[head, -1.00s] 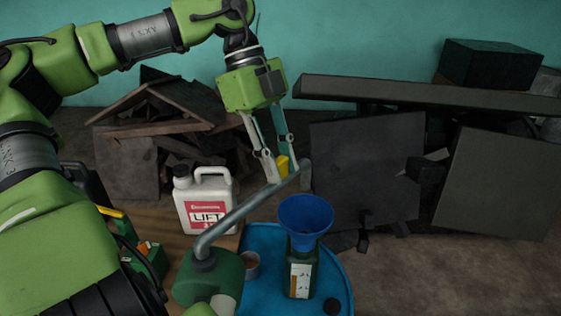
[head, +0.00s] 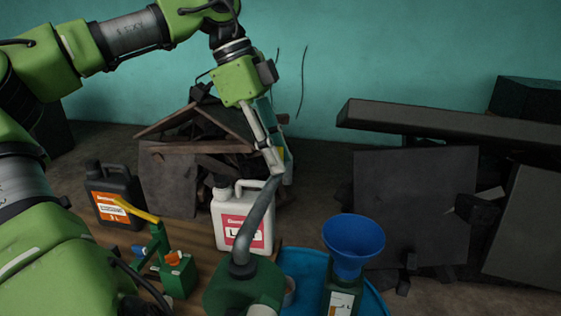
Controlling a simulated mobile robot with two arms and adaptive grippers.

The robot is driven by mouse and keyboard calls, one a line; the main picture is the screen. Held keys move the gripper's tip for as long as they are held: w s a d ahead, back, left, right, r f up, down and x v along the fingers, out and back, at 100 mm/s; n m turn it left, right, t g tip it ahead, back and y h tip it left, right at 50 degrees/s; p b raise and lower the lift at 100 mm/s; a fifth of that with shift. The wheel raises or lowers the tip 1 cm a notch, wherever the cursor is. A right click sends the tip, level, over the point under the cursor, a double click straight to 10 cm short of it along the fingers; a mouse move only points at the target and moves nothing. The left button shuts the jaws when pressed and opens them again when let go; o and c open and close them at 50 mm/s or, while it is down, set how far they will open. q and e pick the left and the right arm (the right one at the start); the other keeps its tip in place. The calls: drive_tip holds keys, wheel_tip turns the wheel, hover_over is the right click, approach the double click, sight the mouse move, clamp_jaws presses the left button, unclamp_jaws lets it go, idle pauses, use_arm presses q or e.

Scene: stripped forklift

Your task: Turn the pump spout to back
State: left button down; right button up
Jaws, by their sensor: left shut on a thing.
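The pump spout (head: 257,220) is a grey bent pipe rising from the dark green pump can (head: 240,290) at the bottom centre of the head view. It points toward the back wall and slightly right. My left gripper (head: 281,175) is shut on the far end of the spout, and its fingers hide part of that tip. My right gripper is not in view.
A white jug (head: 230,212) with a red label stands behind the spout. A blue funnel (head: 353,240) sits in a green bottle (head: 341,302) on a blue round tray (head: 300,262). A black jug (head: 117,195) and a small green device with a yellow lever (head: 178,272) stand left. Dark panels (head: 415,205) lie at right.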

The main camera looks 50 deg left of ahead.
use_arm(q)
drive_tip(key=shift+s+a+r+n, duration=0.1)
drive_tip(key=shift+s+a+n, duration=0.05)
drive_tip(key=shift+a+n, duration=0.15)
drive_tip(key=c, duration=1.8)
unclamp_jaws()
drive_tip(key=shift+o, duration=0.5)
drive_tip(key=shift+s+a, duration=0.1)
drive_tip(key=shift+s, duration=0.05)
drive_tip(key=v, duration=1.2)
